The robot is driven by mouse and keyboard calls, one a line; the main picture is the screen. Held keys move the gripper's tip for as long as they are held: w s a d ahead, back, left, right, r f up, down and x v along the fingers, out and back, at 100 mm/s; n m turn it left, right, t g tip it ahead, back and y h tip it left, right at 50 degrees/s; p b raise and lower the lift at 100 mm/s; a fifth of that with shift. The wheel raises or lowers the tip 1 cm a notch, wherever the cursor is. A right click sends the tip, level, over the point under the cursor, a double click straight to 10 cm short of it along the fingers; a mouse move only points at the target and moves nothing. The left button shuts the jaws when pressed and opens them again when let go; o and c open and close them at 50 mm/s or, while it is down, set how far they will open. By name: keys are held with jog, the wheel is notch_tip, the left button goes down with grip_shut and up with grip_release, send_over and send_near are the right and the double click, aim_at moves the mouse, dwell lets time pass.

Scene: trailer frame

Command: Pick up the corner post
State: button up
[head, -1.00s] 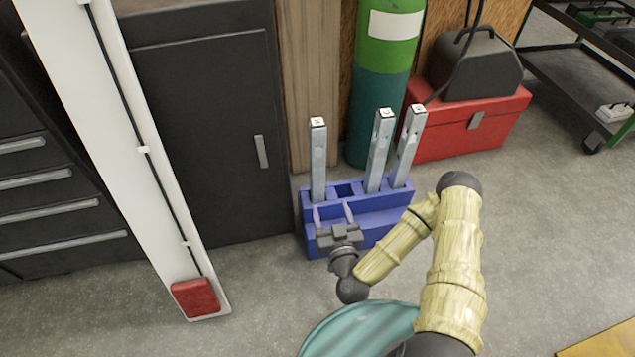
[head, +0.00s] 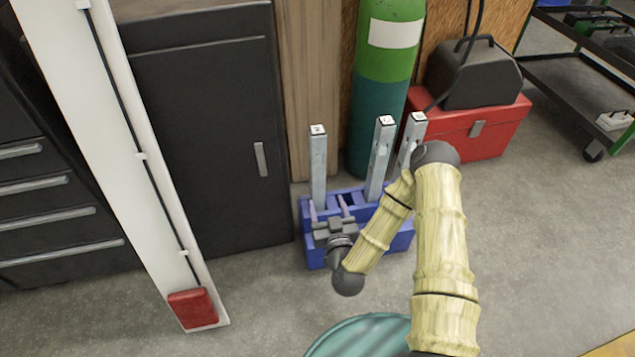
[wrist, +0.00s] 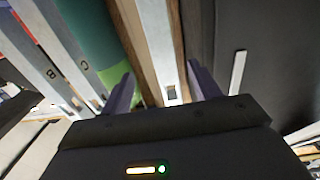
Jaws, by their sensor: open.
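Several upright grey metal posts stand in a blue slotted rack (head: 402,243). The left post (head: 318,168) stands apart from the middle post (head: 378,162) and the right post (head: 409,140); my arm partly hides the right one. My gripper (head: 328,206) is open, low at the front of the rack near the foot of the left post. In the wrist view, this post (wrist: 160,45) runs between the two spread purple fingers, with gaps on both sides. Posts lettered C (wrist: 78,50) and B (wrist: 42,62) are to its left there. The left post's letter is not readable.
A dark cabinet (head: 200,130) stands left of the rack, with a leaning white panel (head: 130,150) in front. A green gas cylinder (head: 380,85) and a red toolbox (head: 500,130) stand behind. A teal round object (head: 360,338) is in front. Floor at right is clear.

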aim_at(320, 183)
jog(key=b+x, duration=0.2)
jog(key=x, duration=0.5)
jog(key=shift+w+r, duration=0.1)
jog(key=shift+w, duration=0.25)
jog(key=shift+a, duration=0.1)
jog(key=shift+w+a+f+b, duration=0.15)
jog(key=shift+w+f+b, duration=0.1)
jog(key=shift+w+b, duration=0.4)
jog(key=b+x, duration=0.2)
jog(key=x, duration=0.1)
jog(key=shift+b, duration=0.3)
jog(key=shift+w+a+r, duration=0.15)
jog(key=shift+w+a, duration=0.05)
jog(key=shift+w, duration=0.2)
jog(key=shift+c, duration=0.4)
